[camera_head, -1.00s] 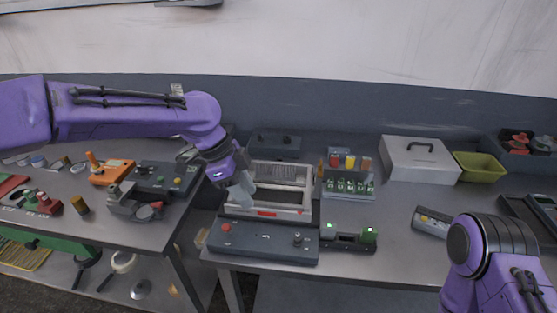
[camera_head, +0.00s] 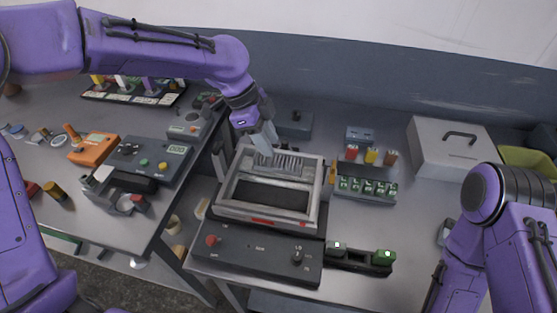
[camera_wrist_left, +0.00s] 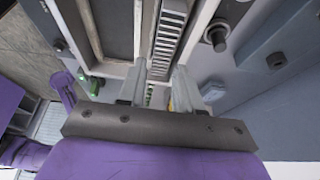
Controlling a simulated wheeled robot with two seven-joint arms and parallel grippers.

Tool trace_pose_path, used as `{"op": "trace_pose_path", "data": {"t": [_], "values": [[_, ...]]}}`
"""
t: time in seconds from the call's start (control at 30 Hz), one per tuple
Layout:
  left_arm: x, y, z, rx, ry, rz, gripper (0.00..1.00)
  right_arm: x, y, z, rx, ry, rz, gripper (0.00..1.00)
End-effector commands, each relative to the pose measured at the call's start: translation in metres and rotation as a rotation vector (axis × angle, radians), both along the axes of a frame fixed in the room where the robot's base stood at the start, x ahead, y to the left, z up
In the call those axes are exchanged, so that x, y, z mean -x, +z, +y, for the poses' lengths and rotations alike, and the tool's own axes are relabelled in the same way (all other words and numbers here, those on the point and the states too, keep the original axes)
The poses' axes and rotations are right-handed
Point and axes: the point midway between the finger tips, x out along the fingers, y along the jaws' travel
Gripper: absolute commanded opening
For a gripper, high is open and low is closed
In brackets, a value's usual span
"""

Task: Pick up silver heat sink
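The silver heat sink (camera_head: 279,163) is a finned metal block at the back of the open frame (camera_head: 229,213) of a grey device. My left gripper (camera_head: 263,138) is just above and behind it, pointing down. In the left wrist view, the gripper's two fingers (camera_wrist_left: 160,88) are apart, with the finned strip of the heat sink (camera_wrist_left: 169,32) running between and beyond them. I cannot tell whether either finger touches it. My right arm shows at the right edge, but its gripper is out of view.
A control box with knobs (camera_head: 255,256) sits in front of the frame. A rack with green-lit slots (camera_head: 366,189) and a white lidded box (camera_head: 452,150) stand to the right. A separate table at left holds an orange meter (camera_head: 93,149) and other devices.

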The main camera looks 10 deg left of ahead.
Motion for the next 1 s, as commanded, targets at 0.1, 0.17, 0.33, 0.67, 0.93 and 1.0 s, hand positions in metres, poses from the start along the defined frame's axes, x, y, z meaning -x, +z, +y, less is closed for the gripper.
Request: {"op": "trace_pose_path", "data": {"t": [0.1,0.17,0.33,0.67,0.93,1.0], "values": [[-0.001,-0.012,-0.006,-0.001,-0.002,0.006,0.34,0.000,0.005,0.000,0.000,0.000,0.000,0.43],[0.000,-0.021,-0.011,-0.003,-0.003,0.007,0.34,0.000,0.010,0.000,0.001,0.000,-0.001,0.43],[0.000,-0.049,-0.023,-0.001,-0.001,0.006,0.34,-0.001,0.016,0.000,0.000,0.000,-0.002,0.43],[-0.001,-0.055,-0.026,0.000,-0.002,0.001,0.34,0.000,0.015,0.000,0.001,0.000,-0.001,0.43],[-0.001,-0.057,-0.025,0.000,-0.002,0.002,0.34,0.000,0.018,0.000,0.001,0.000,-0.001,0.43],[0.000,-0.058,-0.025,0.000,-0.002,0.003,0.34,0.000,0.018,0.000,0.001,0.000,-0.001,0.43]]}}
